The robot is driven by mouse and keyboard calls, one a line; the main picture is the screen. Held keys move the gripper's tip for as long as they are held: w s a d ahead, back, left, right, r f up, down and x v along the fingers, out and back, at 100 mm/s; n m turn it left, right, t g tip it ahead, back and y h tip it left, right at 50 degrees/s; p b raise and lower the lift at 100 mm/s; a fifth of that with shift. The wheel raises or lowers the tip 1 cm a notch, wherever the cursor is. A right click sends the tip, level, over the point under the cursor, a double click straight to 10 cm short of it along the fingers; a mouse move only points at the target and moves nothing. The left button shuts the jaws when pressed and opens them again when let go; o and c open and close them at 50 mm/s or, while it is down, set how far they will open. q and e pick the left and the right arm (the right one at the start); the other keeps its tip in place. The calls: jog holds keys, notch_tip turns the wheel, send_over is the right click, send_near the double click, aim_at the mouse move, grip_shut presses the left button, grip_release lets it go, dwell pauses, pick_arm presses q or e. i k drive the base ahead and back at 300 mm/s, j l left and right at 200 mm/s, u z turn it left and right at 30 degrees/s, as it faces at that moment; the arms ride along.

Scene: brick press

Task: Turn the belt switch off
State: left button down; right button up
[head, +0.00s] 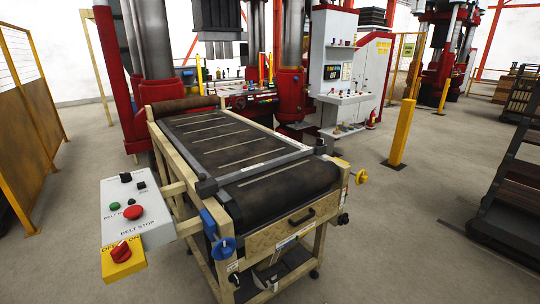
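The belt switch is a red rotary knob (121,252) on a yellow plate (124,267) at the lower left in the head view. The plate carries "OFF" and "ON" lettering above the knob. I cannot tell clearly which word the knob points to. The plate sits at the front lower end of a pale control box (150,210) beside the conveyor. The box also has a red button (133,212) above "BELT STOP" lettering, a small green button and black switches. Neither of my grippers shows in this view.
The belt conveyor (270,195) stands right of the box, with a blue handle (222,246) and a yellow hand knob (361,176). A yellow post (401,135) and dark rack (510,200) stand at the right. A fence (20,130) stands at the left. The near-left floor is clear.

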aim_at(122, 252)
jog(key=u, duration=1.25)
